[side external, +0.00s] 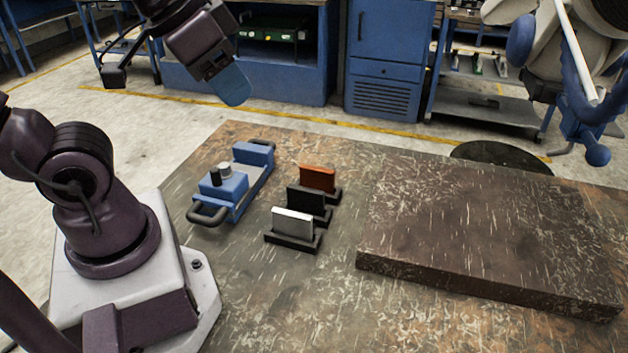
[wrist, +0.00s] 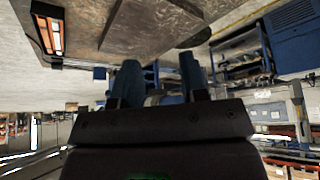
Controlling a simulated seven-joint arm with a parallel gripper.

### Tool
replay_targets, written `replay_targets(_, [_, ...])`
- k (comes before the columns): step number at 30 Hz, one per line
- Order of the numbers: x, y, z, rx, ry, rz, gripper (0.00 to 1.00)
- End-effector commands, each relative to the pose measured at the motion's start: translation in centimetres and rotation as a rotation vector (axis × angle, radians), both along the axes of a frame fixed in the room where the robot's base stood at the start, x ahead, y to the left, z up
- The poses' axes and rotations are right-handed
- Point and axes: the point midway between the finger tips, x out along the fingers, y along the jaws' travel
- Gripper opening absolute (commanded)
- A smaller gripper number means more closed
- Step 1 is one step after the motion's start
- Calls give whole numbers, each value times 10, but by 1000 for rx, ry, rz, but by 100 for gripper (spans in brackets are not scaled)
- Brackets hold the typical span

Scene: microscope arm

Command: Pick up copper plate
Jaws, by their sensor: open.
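The copper plate (side external: 318,178) is a small orange-brown slab standing upright in a dark holder (side external: 331,194) on the table. It is the farthest of three plates in a row; a black plate (side external: 304,200) and a silver plate (side external: 293,222) stand nearer in similar holders. My gripper (side external: 235,88) is raised well above and beyond the table's far left edge, away from the plates. Its two blue fingers show apart with nothing between them in the wrist view (wrist: 160,78). I cannot make out the copper plate in the wrist view.
A blue device (side external: 236,182) with black handles lies just left of the plates. A large, thick dark slab (side external: 490,235) covers the table's right side. The worn table (side external: 300,300) is bare in front of the plates. Blue cabinets (side external: 388,60) stand across the floor behind.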

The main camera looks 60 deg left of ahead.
Motion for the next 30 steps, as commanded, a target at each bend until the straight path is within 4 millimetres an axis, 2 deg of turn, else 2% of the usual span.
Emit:
replay_targets(8, [0,0,0,0,0,0,40])
replay_targets(15, [0,0,0,0,0,0,95])
replay_targets(16, [0,0,0,0,0,0,100])
replay_targets(23, [0,1,0,0,0,7,100])
replay_targets(26, [3,7,-10,2,50,35,100])
replay_targets(30, [15,22,-36,45,193,75,100])
